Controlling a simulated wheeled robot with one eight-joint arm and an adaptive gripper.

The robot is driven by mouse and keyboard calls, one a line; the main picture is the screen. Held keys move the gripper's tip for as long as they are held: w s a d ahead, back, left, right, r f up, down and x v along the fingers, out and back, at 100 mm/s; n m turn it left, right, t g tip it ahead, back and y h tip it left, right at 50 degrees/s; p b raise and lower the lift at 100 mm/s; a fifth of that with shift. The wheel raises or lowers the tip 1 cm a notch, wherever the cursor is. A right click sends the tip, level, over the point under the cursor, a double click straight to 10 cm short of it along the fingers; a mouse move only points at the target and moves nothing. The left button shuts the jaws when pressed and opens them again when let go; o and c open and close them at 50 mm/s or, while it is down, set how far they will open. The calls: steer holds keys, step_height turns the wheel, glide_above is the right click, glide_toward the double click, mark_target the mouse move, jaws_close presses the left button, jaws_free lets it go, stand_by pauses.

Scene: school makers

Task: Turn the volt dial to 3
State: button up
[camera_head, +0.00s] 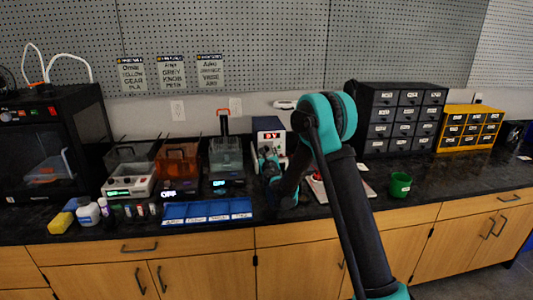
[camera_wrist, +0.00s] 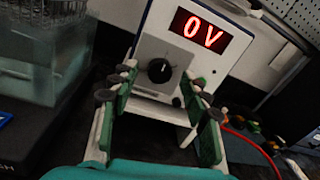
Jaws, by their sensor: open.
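The power supply (camera_wrist: 185,98) is a pale box with a red display (camera_wrist: 203,31) that reads "0 V". Its volt dial (camera_wrist: 159,70) is a black round knob with a light mark, on a pale square plate below the display. In the head view the power supply (camera_head: 268,125) stands at the back of the counter, partly hidden by my arm. My gripper (camera_wrist: 158,88) is open and empty, its green fingers to the left and right of the dial and apart from it. In the head view my gripper (camera_head: 268,160) is in front of the supply, small and partly hidden.
A clear tank (camera_wrist: 45,60) stands close on the left. A red cable (camera_wrist: 255,146) runs on the right. A blue tray (camera_head: 207,212) lies at the counter's front, and a green cup (camera_head: 400,184) stands to the right. Dark drawers (camera_head: 400,120) stand behind.

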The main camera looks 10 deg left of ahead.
steer(key=shift+w+a, duration=0.1)
steer(key=shift+w, duration=0.25)
steer(key=shift+c, duration=0.4)
jaws_close()
steer(key=shift+m, duration=0.3)
steer(key=m, duration=0.5)
steer(key=shift+m, duration=0.3)
steer(key=m, duration=0.4)
steer(key=shift+m+g, duration=0.4)
steer(key=shift+m, duration=0.3)
